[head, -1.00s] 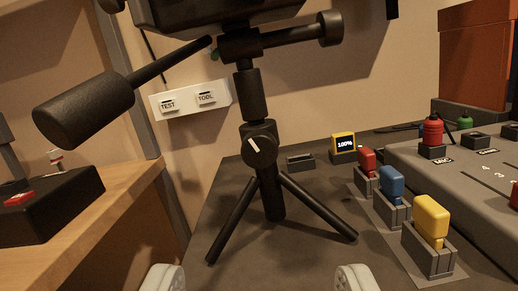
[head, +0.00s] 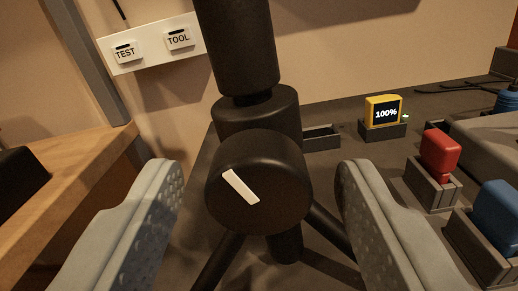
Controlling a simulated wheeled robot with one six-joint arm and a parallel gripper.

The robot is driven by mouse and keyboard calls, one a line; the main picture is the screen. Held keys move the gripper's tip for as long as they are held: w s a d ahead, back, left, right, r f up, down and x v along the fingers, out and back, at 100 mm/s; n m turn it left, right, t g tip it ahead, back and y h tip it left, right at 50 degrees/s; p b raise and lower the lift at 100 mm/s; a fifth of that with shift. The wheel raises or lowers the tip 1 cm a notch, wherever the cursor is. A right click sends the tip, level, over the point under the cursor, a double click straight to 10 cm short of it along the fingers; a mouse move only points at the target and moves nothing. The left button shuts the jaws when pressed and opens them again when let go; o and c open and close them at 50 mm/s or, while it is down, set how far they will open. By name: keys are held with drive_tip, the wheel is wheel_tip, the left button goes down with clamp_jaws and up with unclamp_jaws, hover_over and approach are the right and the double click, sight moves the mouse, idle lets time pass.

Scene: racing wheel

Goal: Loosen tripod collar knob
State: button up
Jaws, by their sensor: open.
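The tripod collar knob (head: 262,205) is a round black knob with a white pointer line that tilts from upper left to lower right. It sits on the front of the black collar (head: 258,117), on the tripod's column (head: 236,45). My gripper (head: 258,185) is open, with one grey finger to the left of the knob and one to the right. Gaps show between each finger and the knob, and I see no contact. The tripod legs (head: 222,258) spread below, partly hidden behind the knob and the right finger.
Red (head: 440,152) and blue (head: 497,208) blocks sit in grey holders to the right. A white panel with TEST and TOOL labels (head: 150,45) is on the wall. A wooden bench (head: 85,160) lies left.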

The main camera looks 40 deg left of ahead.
drive_tip(key=shift+w+a, duration=0.1)
drive_tip(key=shift+w, duration=0.1)
drive_tip(key=c, duration=1)
drive_tip(key=shift+n, duration=2.2)
drive_tip(key=o, duration=1)
